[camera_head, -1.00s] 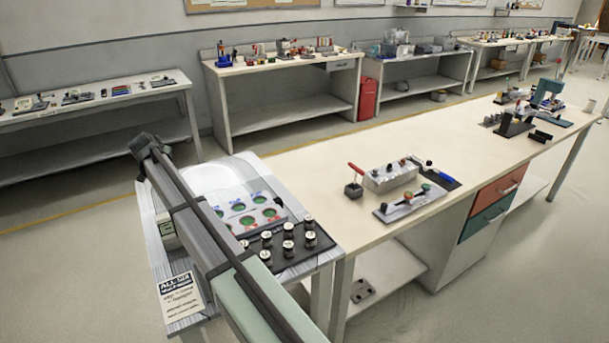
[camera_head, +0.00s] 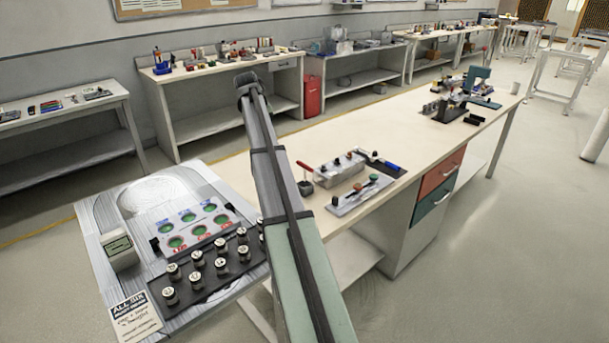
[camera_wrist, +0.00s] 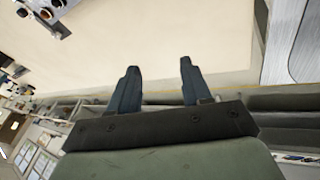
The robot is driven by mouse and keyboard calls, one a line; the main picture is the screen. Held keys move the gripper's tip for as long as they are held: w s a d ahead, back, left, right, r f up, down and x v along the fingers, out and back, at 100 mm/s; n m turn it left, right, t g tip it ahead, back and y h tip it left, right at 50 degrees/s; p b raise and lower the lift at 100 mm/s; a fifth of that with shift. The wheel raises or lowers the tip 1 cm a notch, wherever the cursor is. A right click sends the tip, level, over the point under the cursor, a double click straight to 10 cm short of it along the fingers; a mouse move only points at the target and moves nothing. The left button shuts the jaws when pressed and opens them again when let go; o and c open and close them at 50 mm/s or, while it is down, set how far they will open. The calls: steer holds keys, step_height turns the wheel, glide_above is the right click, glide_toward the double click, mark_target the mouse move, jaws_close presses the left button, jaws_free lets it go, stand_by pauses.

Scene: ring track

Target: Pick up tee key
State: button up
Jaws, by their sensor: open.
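A small dark block with a red-handled tool (camera_head: 305,172) stands on the long bench in the head view. It may be the tee key, but it is too small to tell. A blue-handled tool (camera_head: 392,166) lies on a dark mat further right. My gripper shows in the wrist view (camera_wrist: 158,66) with its two dark fingers apart and nothing between them. In the head view, my arm's far end is up and left of the red-handled tool, well apart from it.
A grey block with knobs (camera_head: 338,168) and a flat plate with knobs (camera_head: 360,195) are near the red-handled tool. A grey station with green round wells (camera_head: 190,225) and several labelled cylinders (camera_head: 220,266) is at the left. The bench's middle (camera_head: 390,135) is clear.

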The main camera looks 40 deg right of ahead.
mark_target(306, 165)
steer(key=s+d+f+n+g+y, duration=0.25)
steer(key=s+d, duration=0.45)
steer(key=s, duration=0.5)
steer(key=shift+n+h, duration=0.25)
steer(key=f, duration=0.2)
steer(key=d+f, duration=0.1)
steer(key=f, duration=0.2)
steer(key=d+f, duration=0.1)
steer(key=f, duration=0.1)
steer(key=shift+s+f, duration=0.2)
steer(key=shift+f, duration=0.1)
steer(key=shift+s+d+f, duration=0.1)
steer(key=shift+f, duration=1.25)
steer(key=shift+s+d+f, duration=0.1)
steer(key=shift+f, duration=1.2)
steer(key=shift+c, duration=0.2)
jaws_close()
